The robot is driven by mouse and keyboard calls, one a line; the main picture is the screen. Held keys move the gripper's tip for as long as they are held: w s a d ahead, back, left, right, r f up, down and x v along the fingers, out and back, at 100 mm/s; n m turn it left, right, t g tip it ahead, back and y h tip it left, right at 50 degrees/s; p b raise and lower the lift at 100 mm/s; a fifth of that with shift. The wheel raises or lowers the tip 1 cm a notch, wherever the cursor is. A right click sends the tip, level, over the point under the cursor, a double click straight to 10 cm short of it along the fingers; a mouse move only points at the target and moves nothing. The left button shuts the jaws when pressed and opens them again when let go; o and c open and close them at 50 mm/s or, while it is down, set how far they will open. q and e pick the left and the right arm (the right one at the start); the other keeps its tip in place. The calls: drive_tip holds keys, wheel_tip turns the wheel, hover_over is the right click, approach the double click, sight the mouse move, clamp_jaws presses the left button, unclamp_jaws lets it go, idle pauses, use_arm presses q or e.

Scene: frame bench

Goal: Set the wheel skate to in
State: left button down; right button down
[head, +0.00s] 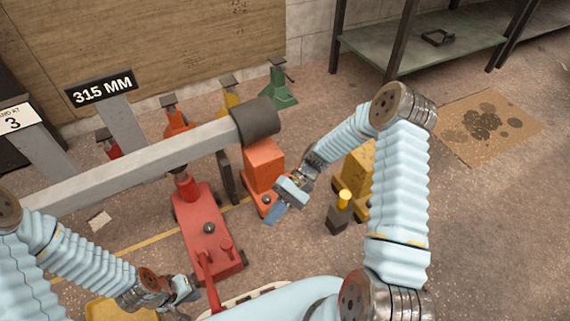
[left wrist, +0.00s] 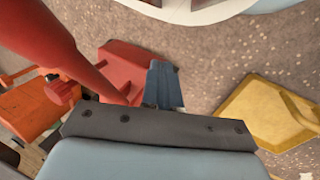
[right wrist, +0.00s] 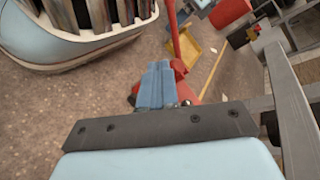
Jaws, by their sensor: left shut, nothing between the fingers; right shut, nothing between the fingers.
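No part is labelled as the wheel skate, and I cannot tell for sure which it is. An orange block on a low orange base (head: 262,160) stands under the dark end of the grey beam in the head view. A yellow unit (head: 357,172) stands to its right, with a dark post with a yellow top (head: 343,203) before it. My right gripper (head: 277,213) is shut and empty, in front of the orange base; its blue fingers also show in the right wrist view (right wrist: 156,85). My left gripper (head: 183,289) is shut and empty, low beside the red jack (head: 207,235); its fingers show in the left wrist view (left wrist: 164,84).
The grey beam (head: 150,160) crosses above the jack. The jack's red handle (left wrist: 50,40) passes close to my left gripper. A yellow tray (left wrist: 268,112) lies on the floor. Several coloured stands, including a green one (head: 280,85), line the back.

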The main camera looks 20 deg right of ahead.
drive_tip(key=w+r+m+t+y, duration=0.35)
drive_tip(key=m+t+y, duration=0.35)
drive_tip(key=m+t, duration=0.7)
drive_tip(key=w+d+f+m+t+h, duration=0.3)
drive_tip(key=d+m+t+h, duration=0.3)
drive_tip(key=m+t+h, duration=0.4)
drive_tip(key=m+h+b, duration=0.4)
drive_tip(key=m+h, duration=0.4)
approach(280, 158)
drive_tip(key=w, duration=0.6)
drive_tip(key=shift+w+a, duration=0.15)
drive_tip(key=shift+w, duration=0.2)
drive_tip(key=shift+w+r, duration=0.1)
